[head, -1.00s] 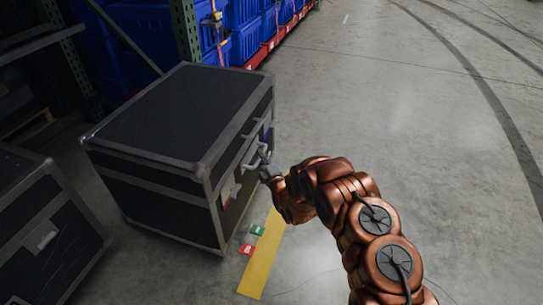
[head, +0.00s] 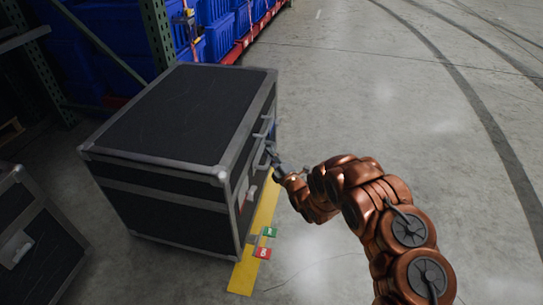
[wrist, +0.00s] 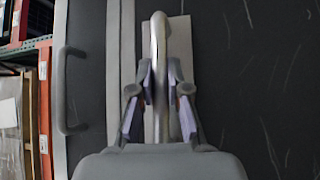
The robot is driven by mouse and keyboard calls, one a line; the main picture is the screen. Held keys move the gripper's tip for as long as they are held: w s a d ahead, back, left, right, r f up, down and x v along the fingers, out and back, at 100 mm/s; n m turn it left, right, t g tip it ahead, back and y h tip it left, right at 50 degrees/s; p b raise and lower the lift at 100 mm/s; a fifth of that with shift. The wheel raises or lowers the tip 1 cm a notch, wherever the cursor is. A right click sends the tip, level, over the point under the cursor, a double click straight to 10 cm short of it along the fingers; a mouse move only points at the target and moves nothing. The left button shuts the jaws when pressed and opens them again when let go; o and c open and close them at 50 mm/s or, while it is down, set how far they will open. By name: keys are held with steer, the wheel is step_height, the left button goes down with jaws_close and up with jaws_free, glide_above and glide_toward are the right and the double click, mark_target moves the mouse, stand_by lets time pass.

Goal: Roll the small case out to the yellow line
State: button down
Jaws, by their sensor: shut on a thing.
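The small case (head: 165,125) is a black box with grey metal edges, upright on the floor left of my arm. My gripper (head: 275,165) is at its right-hand face, shut on the case's handle (head: 262,158). In the wrist view my gripper (wrist: 159,95) has a finger on each side of the upright metal handle (wrist: 160,40). The yellow line (head: 243,275) runs along the floor by that face. The case's lower edge meets the line and hides part of it; whether it overhangs the line is unclear.
Another black case (head: 38,240) stands at the lower left. Behind are a green rack post (head: 158,35) and blue totes (head: 220,35). Small green (head: 270,232) and red (head: 262,253) markers lie by the line. The floor to the right is clear.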

steer(key=c, duration=1.1)
jaws_free()
steer(key=shift+c, duration=0.2)
steer(key=v, duration=1.2)
steer(key=shift+w, duration=0.1)
